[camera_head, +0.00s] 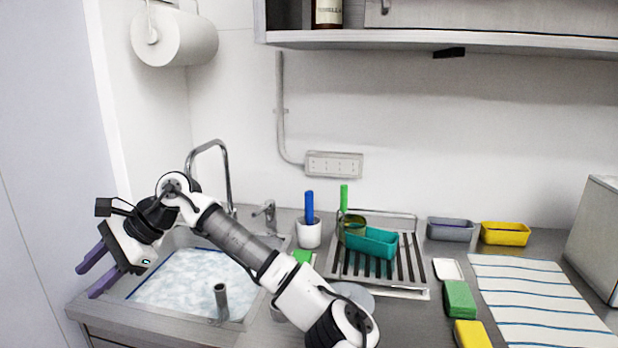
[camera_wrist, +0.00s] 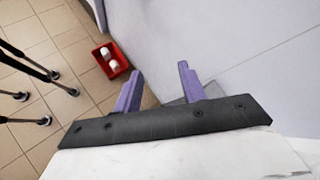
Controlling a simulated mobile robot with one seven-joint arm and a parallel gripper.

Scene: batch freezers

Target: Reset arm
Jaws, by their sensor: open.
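My gripper (camera_head: 91,272) has two purple fingers and hangs over the left end of the sink, pointing left and down. Its fingers stand apart with nothing between them. In the wrist view my gripper (camera_wrist: 160,82) also shows open and empty, above the counter edge and the tiled floor. My arm reaches from the lower middle of the head view across the sink (camera_head: 190,238), which holds foamy water. The arm hides part of the sink and counter.
A tap (camera_head: 228,180) stands behind the sink. A drying rack (camera_head: 420,292) bears a teal container (camera_head: 372,243). Sponges (camera_head: 460,299), a striped towel (camera_head: 545,300) and grey (camera_head: 450,231) and yellow (camera_head: 505,235) tubs lie right. A red box (camera_wrist: 110,62) stands on the floor.

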